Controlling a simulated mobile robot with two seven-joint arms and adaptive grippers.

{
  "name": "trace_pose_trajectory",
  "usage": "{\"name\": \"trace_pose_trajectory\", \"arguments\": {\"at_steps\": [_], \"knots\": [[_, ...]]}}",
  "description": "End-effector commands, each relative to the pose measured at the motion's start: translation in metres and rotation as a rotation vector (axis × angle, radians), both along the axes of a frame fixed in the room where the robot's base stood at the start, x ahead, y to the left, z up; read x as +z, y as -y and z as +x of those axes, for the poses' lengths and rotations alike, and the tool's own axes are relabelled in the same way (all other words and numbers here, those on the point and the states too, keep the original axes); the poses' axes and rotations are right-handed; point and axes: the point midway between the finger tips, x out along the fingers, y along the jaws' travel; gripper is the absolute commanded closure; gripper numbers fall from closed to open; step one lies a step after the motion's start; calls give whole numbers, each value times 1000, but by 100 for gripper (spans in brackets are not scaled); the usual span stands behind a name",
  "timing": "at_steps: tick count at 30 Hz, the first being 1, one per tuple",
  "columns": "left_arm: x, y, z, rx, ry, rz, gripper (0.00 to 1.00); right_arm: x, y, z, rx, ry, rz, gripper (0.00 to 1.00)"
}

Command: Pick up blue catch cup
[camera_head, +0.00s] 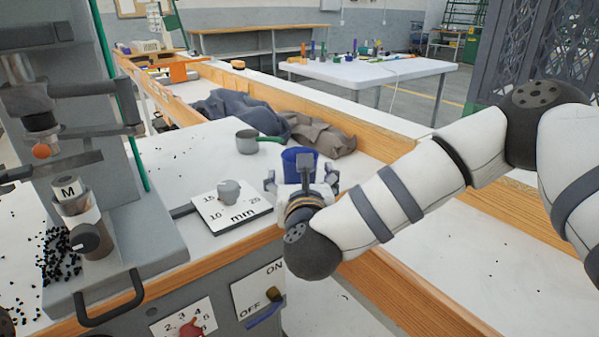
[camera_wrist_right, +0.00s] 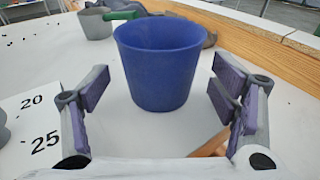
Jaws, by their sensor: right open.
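The blue catch cup (camera_head: 297,160) stands upright on the white bench top, partly hidden behind my right gripper in the head view. In the right wrist view the cup (camera_wrist_right: 158,65) is straight ahead, its open rim facing up. My right gripper (camera_head: 300,180) is open and empty, its fingers level with the table. In the wrist view the fingers (camera_wrist_right: 160,108) spread on both sides of the cup's lower part, with the cup just beyond them and not touching. My left gripper is not in view.
A grey pot with a green handle (camera_head: 248,141) stands behind the cup. A mm dial plate (camera_head: 232,207) lies to its left. Crumpled grey cloth (camera_head: 322,136) lies behind, near a wooden rail (camera_head: 375,168). The eyelet press (camera_head: 80,200) fills the left side, with black bits around it.

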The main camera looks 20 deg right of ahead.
Motion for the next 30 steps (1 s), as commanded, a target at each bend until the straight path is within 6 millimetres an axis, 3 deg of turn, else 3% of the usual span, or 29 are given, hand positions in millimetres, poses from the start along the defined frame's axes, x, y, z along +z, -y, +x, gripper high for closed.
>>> {"name": "trace_pose_trajectory", "arguments": {"at_steps": [4,11,20,23,30], "knots": [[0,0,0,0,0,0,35,0,0,0,1,1,0,21],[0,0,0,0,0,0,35,0,0,0,1,0,-1,69],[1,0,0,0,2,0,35,3,0,0,1,2,0,70],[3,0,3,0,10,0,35,22,0,0,0,8,1,70],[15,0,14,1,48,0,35,106,0,-1,0,14,3,70]]}}
